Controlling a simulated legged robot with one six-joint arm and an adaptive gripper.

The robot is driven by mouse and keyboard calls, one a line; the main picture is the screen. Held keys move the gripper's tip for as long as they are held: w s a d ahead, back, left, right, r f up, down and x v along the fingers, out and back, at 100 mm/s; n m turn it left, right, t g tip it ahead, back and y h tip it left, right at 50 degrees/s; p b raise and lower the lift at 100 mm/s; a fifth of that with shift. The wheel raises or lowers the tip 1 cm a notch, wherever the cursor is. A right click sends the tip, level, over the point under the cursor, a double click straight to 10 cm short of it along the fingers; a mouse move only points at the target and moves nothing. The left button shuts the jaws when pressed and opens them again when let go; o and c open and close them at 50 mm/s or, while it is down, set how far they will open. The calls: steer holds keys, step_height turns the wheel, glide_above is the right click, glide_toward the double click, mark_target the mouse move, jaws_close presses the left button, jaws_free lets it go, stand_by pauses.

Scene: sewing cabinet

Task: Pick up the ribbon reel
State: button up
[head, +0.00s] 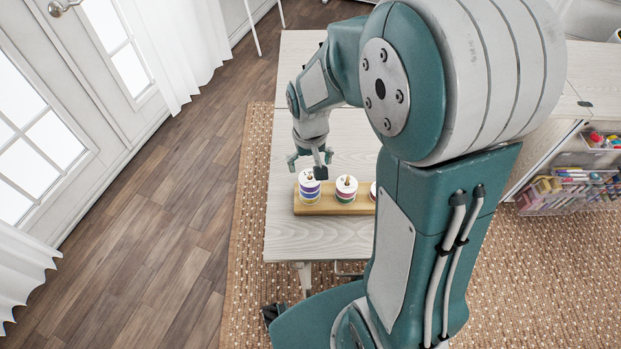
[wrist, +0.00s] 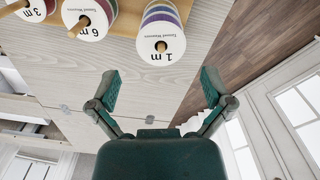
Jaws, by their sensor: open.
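Several ribbon reels with white tops stand on a wooden base (head: 322,210) on the pale table. The left reel (head: 308,192), with purple and blue bands, is closest to my gripper (head: 308,164). The middle reel (head: 346,190) stands beside it, and a third is mostly hidden behind my arm. In the wrist view, a reel marked 1 m (wrist: 162,40) lies beyond the fingertips, with reels marked 6 m (wrist: 88,20) and 3 m (wrist: 32,9) to its left. My gripper (wrist: 160,82) is open, with nothing between its fingers.
The pale wooden table (head: 289,120) is clear behind the reels. Its left edge is close to my gripper. Drawers with colourful supplies (head: 575,185) stand at right. White doors (head: 40,110) and curtains (head: 180,50) are at left.

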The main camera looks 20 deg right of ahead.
mark_target(309, 176)
steer(key=f, duration=0.5)
steer(key=shift+s+a+f, duration=0.1)
steer(key=shift+a, duration=0.1)
steer(key=shift+d+f, duration=0.15)
steer(key=shift+f, duration=0.05)
steer(key=c, duration=0.9)
